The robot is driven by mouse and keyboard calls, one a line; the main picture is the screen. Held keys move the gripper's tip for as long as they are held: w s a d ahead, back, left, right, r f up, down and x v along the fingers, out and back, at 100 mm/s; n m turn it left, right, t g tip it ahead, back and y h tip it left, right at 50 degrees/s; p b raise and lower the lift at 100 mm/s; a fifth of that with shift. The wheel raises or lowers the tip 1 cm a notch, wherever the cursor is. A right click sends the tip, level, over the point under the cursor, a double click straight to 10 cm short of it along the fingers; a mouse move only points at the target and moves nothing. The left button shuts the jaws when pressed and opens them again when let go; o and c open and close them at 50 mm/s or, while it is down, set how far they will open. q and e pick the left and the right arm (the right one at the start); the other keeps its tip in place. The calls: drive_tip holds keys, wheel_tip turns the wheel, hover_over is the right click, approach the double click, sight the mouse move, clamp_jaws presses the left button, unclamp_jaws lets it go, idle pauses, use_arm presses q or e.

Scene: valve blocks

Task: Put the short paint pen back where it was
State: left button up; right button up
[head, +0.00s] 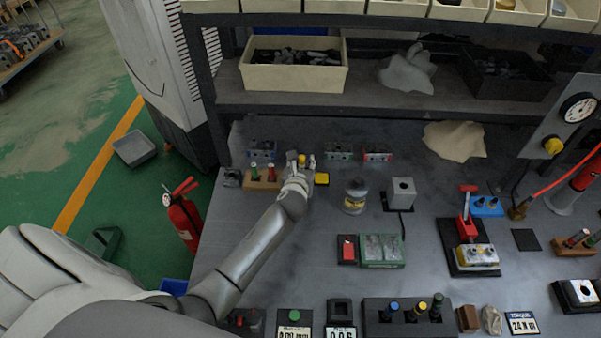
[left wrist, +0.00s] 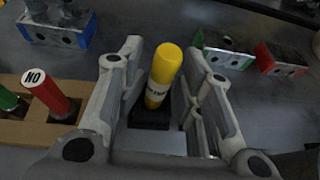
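A short yellow pen (left wrist: 163,76) with dark lettering stands between the fingers of my left gripper (left wrist: 166,78) in the left wrist view. Its lower end is at a small black block (left wrist: 149,117). The fingers are apart, with a gap on each side of the pen. In the head view the yellow pen top (head: 302,158) shows at my left gripper (head: 303,165). Left of it a wooden rack (head: 262,185) holds a green pen (head: 255,172) and a red pen (head: 271,172); the red one's cap reads "NO" in the wrist view. My right gripper is not in view.
Valve blocks stand behind: a blue one (head: 262,151), a green one (head: 338,152) and a red one (head: 377,153). A yellow-topped item (head: 322,179) sits close right of my left gripper. A round can (head: 355,196) stands further right.

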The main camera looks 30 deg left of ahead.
use_arm(q)
drive_tip(key=v, duration=1.2)
drive_tip(key=shift+r, duration=0.2)
drive_tip(key=shift+w, duration=0.1)
drive_tip(key=shift+f, duration=0.1)
